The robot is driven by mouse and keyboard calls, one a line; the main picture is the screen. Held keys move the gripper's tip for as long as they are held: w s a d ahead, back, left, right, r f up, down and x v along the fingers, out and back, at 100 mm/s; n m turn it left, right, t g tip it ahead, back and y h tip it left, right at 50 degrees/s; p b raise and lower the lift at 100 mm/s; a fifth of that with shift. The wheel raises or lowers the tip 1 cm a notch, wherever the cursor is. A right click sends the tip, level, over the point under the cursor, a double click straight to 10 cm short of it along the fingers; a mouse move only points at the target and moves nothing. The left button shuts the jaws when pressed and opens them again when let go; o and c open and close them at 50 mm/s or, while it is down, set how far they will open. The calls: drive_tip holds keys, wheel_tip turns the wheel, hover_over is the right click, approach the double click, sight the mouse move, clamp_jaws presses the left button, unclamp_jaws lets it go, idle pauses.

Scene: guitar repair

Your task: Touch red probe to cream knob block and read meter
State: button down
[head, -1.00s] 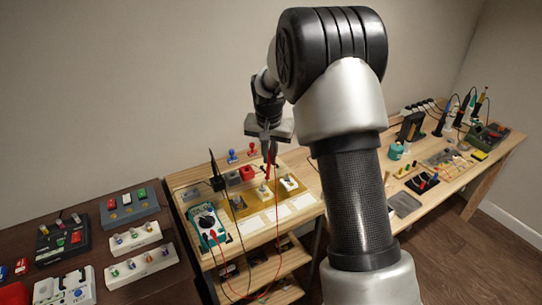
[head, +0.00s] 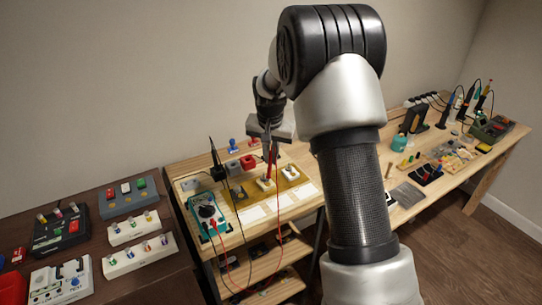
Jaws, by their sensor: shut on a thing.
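My gripper (head: 269,150) is shut on the red probe (head: 268,168), which hangs point down over the board. The cream knob block (head: 265,184) sits on the yellow mat (head: 240,196), directly below the probe. The probe tip is at or just above the block; I cannot tell whether it touches. The teal meter (head: 207,216) lies at the front left of the small wooden bench. Its display is too small to read. A red lead runs from the meter below the bench edge and up to the probe.
A white block (head: 290,173) stands right of the cream one, and a dark block (head: 238,192) left of it. A black probe (head: 215,160) stands upright at the back left. Red and blue knobs (head: 234,145) are behind. White cards lie in front.

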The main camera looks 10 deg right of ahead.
drive_tip(key=shift+f+b, duration=0.5)
drive_tip(key=shift+f, duration=0.15)
idle(3.0)
drive_tip(key=shift+r+p, duration=1.95)
drive_tip(key=shift+r, duration=1.15)
